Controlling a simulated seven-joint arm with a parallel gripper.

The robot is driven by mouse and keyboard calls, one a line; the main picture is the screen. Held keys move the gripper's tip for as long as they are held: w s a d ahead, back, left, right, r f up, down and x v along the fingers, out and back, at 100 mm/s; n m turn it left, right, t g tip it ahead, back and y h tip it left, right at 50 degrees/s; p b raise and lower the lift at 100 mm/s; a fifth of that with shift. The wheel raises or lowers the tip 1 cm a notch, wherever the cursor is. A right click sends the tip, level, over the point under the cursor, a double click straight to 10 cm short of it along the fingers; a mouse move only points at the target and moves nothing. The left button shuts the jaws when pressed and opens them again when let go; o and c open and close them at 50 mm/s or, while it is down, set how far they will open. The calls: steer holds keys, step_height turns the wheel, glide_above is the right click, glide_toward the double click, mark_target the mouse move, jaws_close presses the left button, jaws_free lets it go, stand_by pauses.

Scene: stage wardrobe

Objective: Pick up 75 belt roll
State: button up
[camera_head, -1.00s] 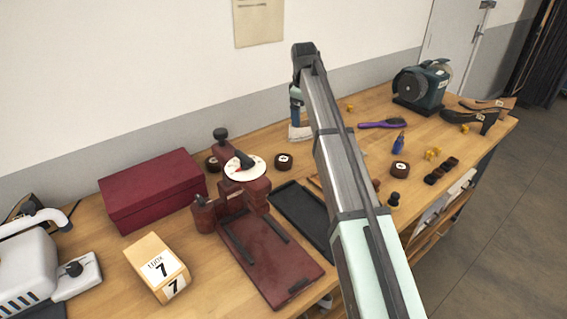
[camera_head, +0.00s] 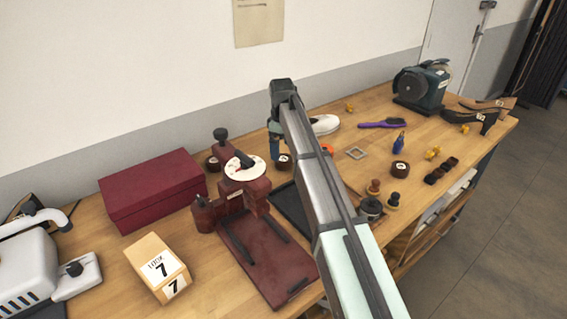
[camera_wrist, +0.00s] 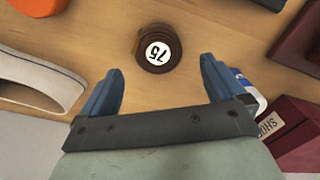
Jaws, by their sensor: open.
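The 75 belt roll (camera_wrist: 157,50) is a dark brown coil with a white round label reading 75. It lies flat on the wooden bench near the top middle of the wrist view. My gripper (camera_wrist: 161,72) is open and empty, its two blue fingers spread on either side of the roll's line, with the roll just beyond the fingertips. In the head view the roll (camera_head: 285,162) shows beside the fingers of my gripper (camera_head: 274,150), partly hidden by them.
Other dark rolls lie at the left (camera_head: 212,163) and right (camera_head: 400,169). A white shoe (camera_wrist: 38,80) lies left of my gripper in the wrist view. A red box (camera_head: 152,188) and a red press (camera_head: 265,250) stand nearby. A dark tray (camera_head: 290,208) lies beside the press.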

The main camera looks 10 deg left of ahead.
mark_target(282, 158)
steer(key=shift+f, duration=2.75)
steer(key=shift+c, duration=0.2)
steer(key=c, duration=1.1)
